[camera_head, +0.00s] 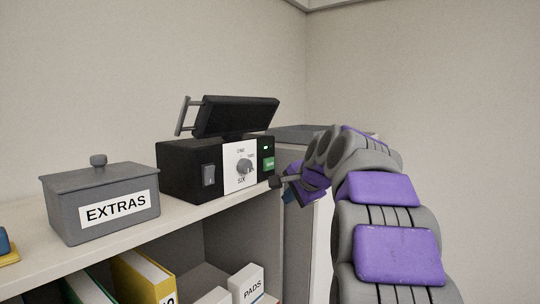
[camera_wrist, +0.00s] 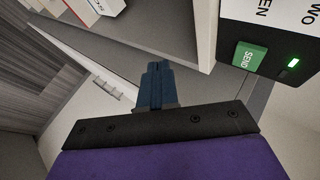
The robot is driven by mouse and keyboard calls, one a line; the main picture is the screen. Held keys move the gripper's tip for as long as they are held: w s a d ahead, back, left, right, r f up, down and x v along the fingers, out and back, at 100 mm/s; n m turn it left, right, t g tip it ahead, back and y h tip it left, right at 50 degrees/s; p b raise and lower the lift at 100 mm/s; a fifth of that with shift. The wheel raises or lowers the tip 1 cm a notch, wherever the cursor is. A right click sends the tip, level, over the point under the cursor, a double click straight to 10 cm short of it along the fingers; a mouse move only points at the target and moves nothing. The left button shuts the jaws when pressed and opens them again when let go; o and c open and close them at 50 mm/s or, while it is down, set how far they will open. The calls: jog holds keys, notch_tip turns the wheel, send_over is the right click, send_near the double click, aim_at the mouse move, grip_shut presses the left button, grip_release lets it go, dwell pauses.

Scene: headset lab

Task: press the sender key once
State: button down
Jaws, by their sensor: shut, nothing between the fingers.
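The sender is a black box (camera_head: 190,160) on the shelf top, with a dark lid-like panel (camera_head: 238,116) tilted up above it. The green SEND key (camera_wrist: 250,56) is on its front face at the right side, and it also shows in the head view (camera_head: 269,163). A small green light (camera_wrist: 293,63) glows close by. My gripper (camera_head: 276,182) is shut and empty, just below and in front of the key's corner. In the wrist view its blue fingers (camera_wrist: 155,68) point left of and below the key, apart from it.
The sender's front also has a rocker switch (camera_head: 208,175) and a grey dial (camera_head: 244,167) on a white plate. A grey lidded EXTRAS box (camera_head: 72,208) stands to the left. Binders (camera_head: 145,277) and a PADS box (camera_head: 246,284) sit below. A grey cabinet (camera_head: 290,150) stands behind my arm.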

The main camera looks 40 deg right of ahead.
aim_at(270, 164)
jog(key=d+r+m+t+h+p, duration=0.1)
jog(key=d+r+m, duration=0.1)
jog(key=d+r, duration=0.4)
jog(key=shift+s+r+p, duration=0.2)
jog(key=shift+s+p, duration=0.1)
jog(key=shift+w, duration=0.1)
jog(key=w+a+p, duration=0.2)
jog(key=w+p, duration=0.1)
jog(key=w, duration=0.5)
jog(key=shift+a, duration=0.3)
jog(key=shift+w, duration=0.1)
jog(key=shift+w+a+r+p, duration=0.1)
jog(key=shift+w+a+p, duration=0.15)
jog(key=shift+p, duration=0.45)
dwell(1.1)
